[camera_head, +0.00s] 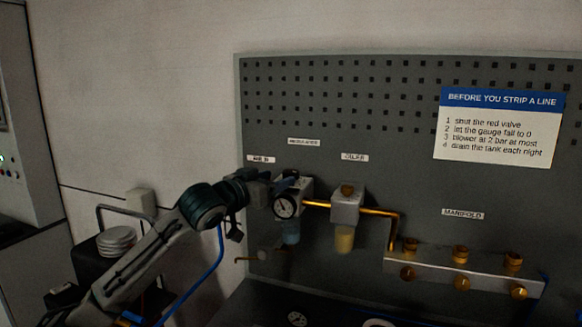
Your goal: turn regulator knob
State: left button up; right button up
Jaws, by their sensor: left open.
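The regulator (306,187) is a light block on the grey pegboard, with a round white-faced gauge (284,206) on its front and a bluish bowl (291,233) below. Its dark knob seems to be at the top, around the gripper's tips, but is mostly hidden and hard to make out. My left gripper (268,186) comes in from the left at the regulator's upper left side, with its jaws open. I cannot tell whether the fingers touch the knob or are around it. My right gripper is not in view.
An oiler (345,204) with a yellow bowl stands right of the regulator, joined by a brass pipe (378,211) to a manifold (480,271) with several brass fittings. A blue hose (207,271) hangs below my arm. A sign (498,124) is at upper right.

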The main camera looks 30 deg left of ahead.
aim_at(286, 176)
pick_arm(q)
jog(key=w+p, duration=0.1)
jog(key=w, duration=0.1)
jog(key=w+p, duration=0.1)
jog(key=w, duration=0.2)
jog(key=shift+w+d+p, duration=0.3)
jog(key=shift+p, duration=0.1)
jog(key=shift+w, duration=0.4)
jog(key=c, duration=1)
jog(key=shift+o, duration=0.2)
jog(key=shift+d, duration=0.1)
